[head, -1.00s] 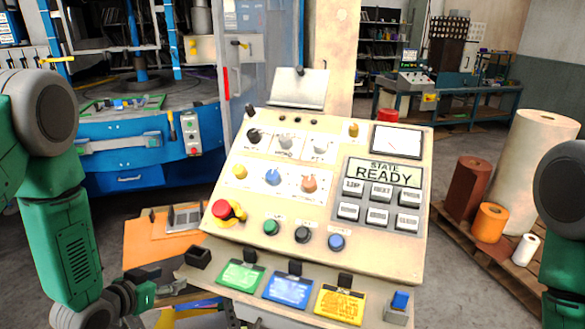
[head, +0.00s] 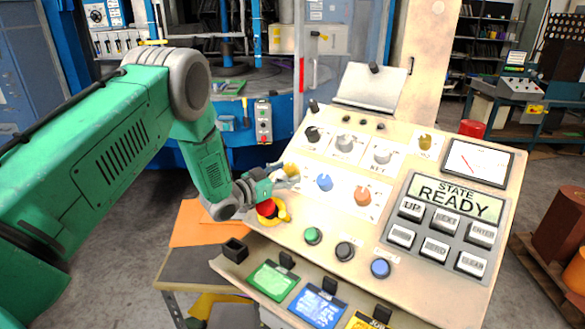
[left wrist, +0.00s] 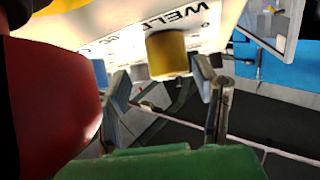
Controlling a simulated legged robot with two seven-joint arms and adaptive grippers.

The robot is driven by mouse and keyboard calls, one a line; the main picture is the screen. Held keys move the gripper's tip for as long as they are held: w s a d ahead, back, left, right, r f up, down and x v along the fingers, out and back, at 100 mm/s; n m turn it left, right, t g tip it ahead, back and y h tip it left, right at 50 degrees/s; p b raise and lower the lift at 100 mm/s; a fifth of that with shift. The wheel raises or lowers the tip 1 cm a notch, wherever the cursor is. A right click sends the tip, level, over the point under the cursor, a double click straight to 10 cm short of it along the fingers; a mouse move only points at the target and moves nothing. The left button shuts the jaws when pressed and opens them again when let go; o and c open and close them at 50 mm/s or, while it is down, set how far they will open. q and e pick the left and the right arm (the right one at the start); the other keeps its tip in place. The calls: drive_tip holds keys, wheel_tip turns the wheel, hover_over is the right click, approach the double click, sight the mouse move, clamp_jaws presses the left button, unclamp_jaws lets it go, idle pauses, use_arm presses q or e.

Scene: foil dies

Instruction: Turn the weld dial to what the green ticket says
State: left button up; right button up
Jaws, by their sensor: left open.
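The weld dial is a yellow knob (head: 291,169) at the left of the sloped panel in the head view, partly covered by my left gripper (head: 283,180). In the left wrist view, the yellow knob (left wrist: 168,55) sits below the printed word WELD. The left gripper's fingers (left wrist: 163,82) are open, one on each side of the knob; I cannot tell whether they touch it. The green ticket (head: 272,280) stands in the rack at the panel's front edge, its writing too small to read. My right gripper is out of view.
A red emergency button with a yellow guard (head: 278,215) is close below my left gripper. Blue (head: 325,183) and orange (head: 363,196) knobs are to the right. The screen (head: 455,199) reads STATE READY. Blue (head: 317,305) and yellow tickets (head: 365,322) share the rack.

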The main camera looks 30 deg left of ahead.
sight(291, 169)
use_arm(q)
drive_tip(key=shift+w+d+r, duration=0.2)
drive_tip(key=shift+w+d, duration=0.5)
drive_tip(key=shift+w+r, duration=0.2)
drive_tip(key=shift+w, duration=0.05)
drive_tip(key=shift+w+a, duration=0.25)
drive_tip(key=shift+w+a+f, duration=0.25)
drive_tip(key=shift+a+f, duration=0.1)
drive_tip(key=shift+a, duration=0.25)
drive_tip(key=shift+w+a+f, duration=0.25)
drive_tip(key=shift+a+f, duration=0.1)
drive_tip(key=shift+a, duration=0.2)
drive_tip(key=shift+d+r, duration=0.1)
drive_tip(key=shift+d, duration=0.05)
drive_tip(key=shift+s+d+r, duration=0.1)
drive_tip(key=shift+d+r, duration=0.05)
drive_tip(key=shift+d, duration=0.45)
drive_tip(key=c, duration=1.2)
drive_tip(key=shift+d, duration=0.25)
drive_tip(key=shift+a+f, duration=0.2)
drive_tip(key=shift+a, duration=0.25)
drive_tip(key=shift+c, duration=0.2)
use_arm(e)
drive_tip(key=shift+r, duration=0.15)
